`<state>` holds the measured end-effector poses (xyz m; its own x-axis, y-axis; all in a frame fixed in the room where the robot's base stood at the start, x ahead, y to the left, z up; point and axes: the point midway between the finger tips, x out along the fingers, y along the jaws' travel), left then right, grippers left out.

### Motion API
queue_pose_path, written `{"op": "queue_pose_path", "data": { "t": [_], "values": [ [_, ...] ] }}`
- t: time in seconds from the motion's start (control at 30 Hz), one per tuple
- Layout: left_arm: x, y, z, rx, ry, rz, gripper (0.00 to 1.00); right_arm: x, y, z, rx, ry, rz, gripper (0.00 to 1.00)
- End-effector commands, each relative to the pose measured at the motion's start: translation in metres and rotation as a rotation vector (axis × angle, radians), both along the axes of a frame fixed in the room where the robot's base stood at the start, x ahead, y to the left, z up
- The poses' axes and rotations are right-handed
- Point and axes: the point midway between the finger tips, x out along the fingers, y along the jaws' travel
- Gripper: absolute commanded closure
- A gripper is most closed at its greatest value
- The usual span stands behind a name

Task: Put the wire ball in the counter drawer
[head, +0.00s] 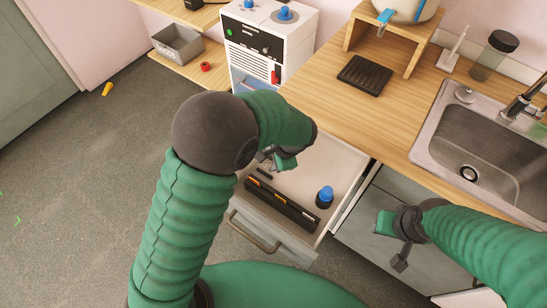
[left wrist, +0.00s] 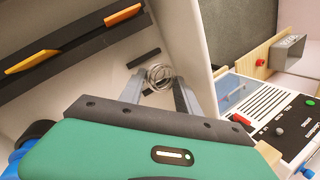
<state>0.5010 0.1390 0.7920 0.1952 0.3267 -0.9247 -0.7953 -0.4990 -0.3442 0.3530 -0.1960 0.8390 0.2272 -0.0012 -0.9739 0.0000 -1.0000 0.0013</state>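The counter drawer (head: 333,160) is pulled open below the wooden counter in the head view. My left gripper (head: 272,157) is over the drawer's back left part, mostly hidden by my own arm. In the left wrist view, the silver wire ball (left wrist: 160,76) sits between the tips of my left gripper's two fingers (left wrist: 159,84), which appear to touch it on both sides. The drawer's inside shows behind the ball; its height above the drawer floor is hard to judge. My right gripper (head: 393,243) is right of the drawer, before the cabinet front; its fingers are unclear.
In the drawer lie a long black holder (head: 282,205) with orange pieces and a blue-topped black object (head: 324,197). A sink (head: 480,140) is at right, a black tray (head: 365,73) on the counter, a white appliance (head: 265,45) behind. The counter's middle is clear.

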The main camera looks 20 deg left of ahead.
Motion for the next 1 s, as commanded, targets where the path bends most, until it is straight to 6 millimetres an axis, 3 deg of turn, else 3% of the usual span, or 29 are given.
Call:
{"op": "queue_pose_path", "data": {
  "t": [0.03, 0.13, 0.5, 0.63, 1.0],
  "values": [
    [0.0, -0.001, 0.001, 0.001, 0.0, -0.001, 0.54, 0.0, 0.0, 0.0, 0.0, 0.0, 0.0, 0.64],
    [0.0, -0.001, 0.001, 0.002, 0.0, -0.001, 0.4, 0.0, 0.0, 0.0, 0.0, 0.0, 0.0, 0.64],
    [0.0, -0.001, 0.006, 0.001, 0.0, -0.001, 0.4, 0.0, 0.0, 0.004, 0.0, 0.0, 0.0, 0.64],
    [-0.001, -0.005, 0.026, -0.001, -0.004, -0.003, 0.4, 0.0, 0.0, 0.012, 0.0, 0.0, 0.0, 0.64],
    [-0.019, -0.036, 0.111, 0.0, -0.003, -0.001, 0.4, 0.0, 0.0, 0.026, 0.0, 0.0, 0.0, 0.64]
  ]
}}
